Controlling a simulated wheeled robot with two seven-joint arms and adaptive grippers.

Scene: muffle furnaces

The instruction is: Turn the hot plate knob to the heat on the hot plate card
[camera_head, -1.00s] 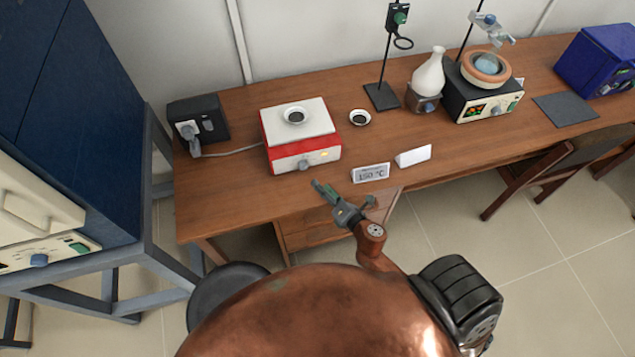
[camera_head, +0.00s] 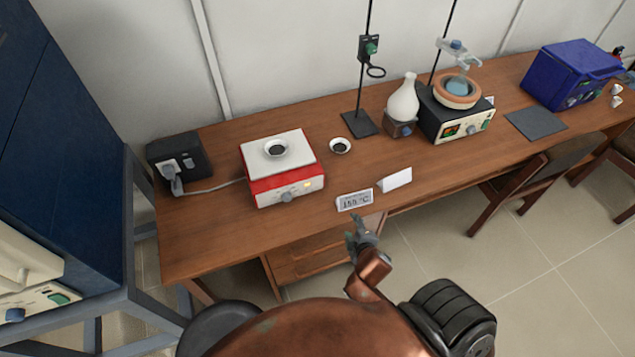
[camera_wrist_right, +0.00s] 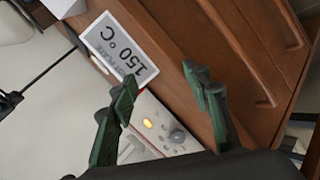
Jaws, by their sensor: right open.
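The red and white hot plate (camera_head: 284,171) stands on the wooden table with a small dish on its top. Its grey knob (camera_head: 287,197) is on the front face, beside a lit yellow display; the knob also shows in the right wrist view (camera_wrist_right: 177,135). The hot plate card (camera_head: 355,200) stands near the table's front edge and reads 150 °C, clearest in the right wrist view (camera_wrist_right: 119,49). My right gripper (camera_head: 360,232) is open and empty, in front of the table edge and below the card, apart from the knob. My left gripper is out of view.
A second white card (camera_head: 395,180) stands right of the hot plate card. A small dish (camera_head: 340,146) lies right of the hot plate. A black power box (camera_head: 180,157) is at left. Chairs stand at right.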

